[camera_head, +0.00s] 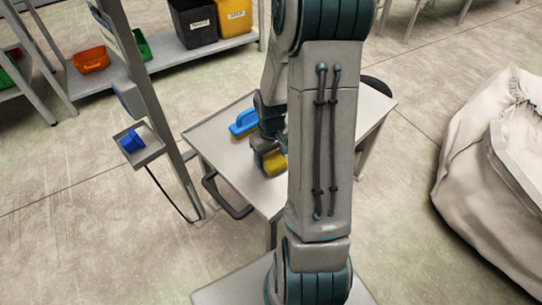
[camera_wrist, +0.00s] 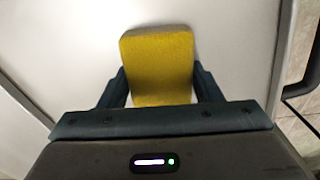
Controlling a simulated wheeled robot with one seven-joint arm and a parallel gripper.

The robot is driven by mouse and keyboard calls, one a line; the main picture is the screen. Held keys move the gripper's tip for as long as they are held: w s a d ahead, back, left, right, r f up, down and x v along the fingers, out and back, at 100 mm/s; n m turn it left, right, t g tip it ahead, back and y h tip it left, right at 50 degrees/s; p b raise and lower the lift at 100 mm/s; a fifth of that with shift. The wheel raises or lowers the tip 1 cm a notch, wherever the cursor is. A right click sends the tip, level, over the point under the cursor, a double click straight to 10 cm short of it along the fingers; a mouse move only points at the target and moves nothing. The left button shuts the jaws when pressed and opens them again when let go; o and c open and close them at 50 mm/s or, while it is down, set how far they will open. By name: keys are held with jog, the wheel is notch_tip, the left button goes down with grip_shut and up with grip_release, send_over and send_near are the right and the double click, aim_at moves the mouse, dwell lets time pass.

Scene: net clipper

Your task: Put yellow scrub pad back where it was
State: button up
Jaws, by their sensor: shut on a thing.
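The yellow scrub pad (camera_wrist: 158,62) is between the two fingers of my gripper (camera_wrist: 160,88) in the wrist view. The fingers touch its left and right sides and are shut on it. In the head view the yellow pad (camera_head: 272,162) shows at the end of my gripper (camera_head: 268,150), over the grey table (camera_head: 225,150). I cannot tell whether the pad rests on the table top or is just above it. My arm hides part of the table.
A blue-handled brush or float (camera_head: 243,123) lies on the table behind my gripper. A grey post with a small shelf (camera_head: 150,150) holding a blue item (camera_head: 131,142) stands left of the table. A large beige sack (camera_head: 490,180) stands at the right. Bins (camera_head: 200,22) sit on a rear shelf.

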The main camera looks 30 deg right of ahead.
aim_at(271, 156)
jog(key=o, duration=0.9)
jog(key=shift+f, duration=0.15)
jog(key=shift+o, duration=0.2)
notch_tip(271, 156, up, 12)
jog(key=p, duration=0.4)
jog(key=s+a+r+t, duration=0.1)
jog(key=s+a+r, duration=0.9)
jog(key=s+a, duration=0.1)
jog(key=shift+s+a+r, duration=0.15)
jog(key=shift+s+a, duration=0.25)
jog(key=shift+s, duration=0.1)
